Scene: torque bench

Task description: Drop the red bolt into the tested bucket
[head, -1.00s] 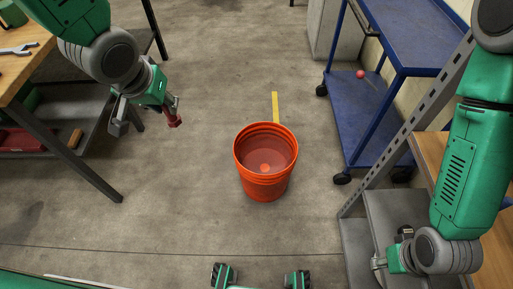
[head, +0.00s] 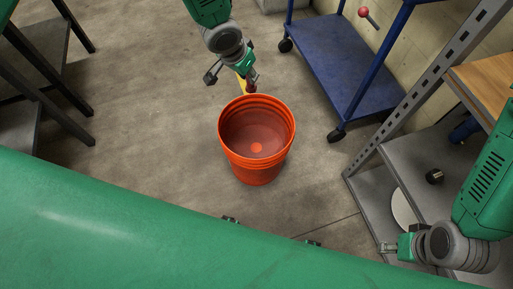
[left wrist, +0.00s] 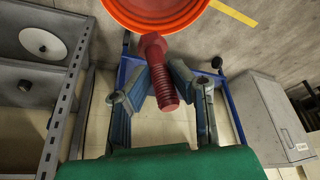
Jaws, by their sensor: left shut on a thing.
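The red bolt (head: 251,87) is in my left gripper (head: 245,81), at the far rim of the orange bucket in the head view. In the left wrist view the bolt (left wrist: 158,68) sits between the two fingers (left wrist: 160,92), its head toward the bucket. The orange bucket (head: 256,168) stands upright and open on the floor, with a paler round spot on its bottom. Its rim shows at the top of the left wrist view (left wrist: 150,22). I cannot tell the bolt's height above the rim. My right gripper (head: 389,248) is low at the right; its fingers are too small to read.
A blue cart (head: 340,60) with a red ball-shaped knob (head: 364,12) stands behind right. A grey shelf unit (head: 400,160) holds a small dark cylinder (head: 434,176). Dark table legs (head: 45,105) are at left. The floor left of the bucket is clear.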

